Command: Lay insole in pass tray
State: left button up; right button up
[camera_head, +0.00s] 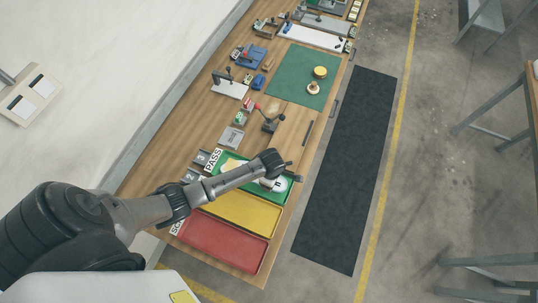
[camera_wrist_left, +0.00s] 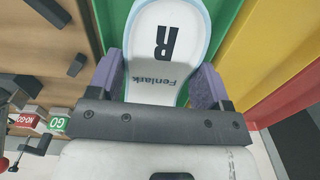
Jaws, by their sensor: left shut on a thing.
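My left gripper (camera_head: 272,182) is over the green tray (camera_head: 286,192), which has a PASS label (camera_head: 213,160) at its left end. In the left wrist view, my left gripper (camera_wrist_left: 160,78) is shut on a white insole (camera_wrist_left: 168,62) with a pale blue edge, marked "R" and "Fenlark". One purple-grey finger is on each side of it. The green tray (camera_wrist_left: 222,25) shows behind the insole there. A gap between insole and tray floor is hard to judge. My arm hides part of the tray. My right gripper is not in view.
A yellow tray (camera_head: 240,214) and a red tray (camera_head: 222,241) lie beside the green one, nearer the bench end.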

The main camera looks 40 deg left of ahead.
pick_arm(q)
jog(key=shift+a+f, duration=0.25)
jog(key=shift+a, duration=0.15)
jog(key=shift+f, duration=2)
jog(key=o, duration=0.6)
jog(key=shift+f, duration=0.1)
jog(key=shift+o, duration=0.2)
notch_tip(320, 180, up, 12)
jog(key=shift+r+p, duration=0.1)
jog(key=shift+p, duration=0.4)
